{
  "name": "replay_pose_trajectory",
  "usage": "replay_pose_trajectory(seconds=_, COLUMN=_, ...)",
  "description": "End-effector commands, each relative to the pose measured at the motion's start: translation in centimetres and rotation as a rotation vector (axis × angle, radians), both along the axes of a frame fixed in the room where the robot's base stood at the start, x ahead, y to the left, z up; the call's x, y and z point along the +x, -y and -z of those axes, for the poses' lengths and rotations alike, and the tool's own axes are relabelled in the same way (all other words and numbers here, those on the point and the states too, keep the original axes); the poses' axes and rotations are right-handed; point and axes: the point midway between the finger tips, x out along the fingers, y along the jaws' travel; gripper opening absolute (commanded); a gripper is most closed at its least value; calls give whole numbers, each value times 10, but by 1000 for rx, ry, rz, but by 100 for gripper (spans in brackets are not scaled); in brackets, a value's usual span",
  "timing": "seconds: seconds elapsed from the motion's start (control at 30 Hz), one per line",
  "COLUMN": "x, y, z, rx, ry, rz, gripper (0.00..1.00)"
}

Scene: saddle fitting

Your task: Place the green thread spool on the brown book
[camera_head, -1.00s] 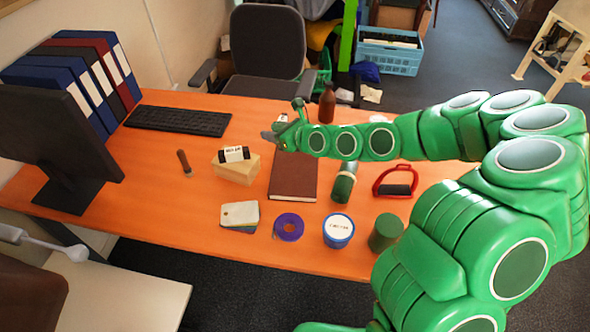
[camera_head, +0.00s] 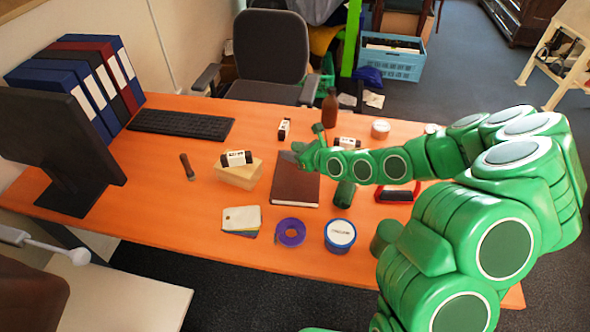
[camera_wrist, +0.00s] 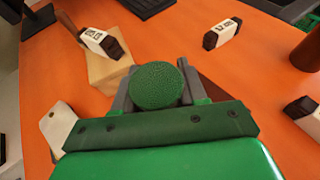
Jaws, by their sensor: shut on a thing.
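My gripper (camera_wrist: 156,88) is shut on a round, textured green thing, which I take to be the green thread spool (camera_wrist: 157,85); its end faces the wrist camera. In the head view my gripper (camera_head: 302,149) is above the far end of the brown book (camera_head: 296,188), which lies flat on the orange table with its near part bare. A sliver of the book (camera_wrist: 213,88) shows in the wrist view, right of the fingers. The gap between spool and book is hard to judge.
A wooden block (camera_head: 240,175) with a black labelled item (camera_head: 237,158) on it stands left of the book. A green cylinder (camera_head: 344,194) is close on its right. Purple tape (camera_head: 290,232) and a blue-rimmed tub (camera_head: 340,234) are in front. A brown bottle (camera_head: 329,108) stands behind.

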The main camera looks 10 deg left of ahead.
Motion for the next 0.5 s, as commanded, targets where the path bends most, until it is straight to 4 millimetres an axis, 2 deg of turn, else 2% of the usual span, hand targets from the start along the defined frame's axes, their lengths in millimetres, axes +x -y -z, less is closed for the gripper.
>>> replay_pose_trajectory(seconds=0.3, x=-1, y=0, z=33, rx=-2, ry=-1, rz=-1, gripper=12)
replay_pose_trajectory(seconds=0.5, x=0, y=0, z=40, rx=0, ry=0, rz=0, gripper=12)
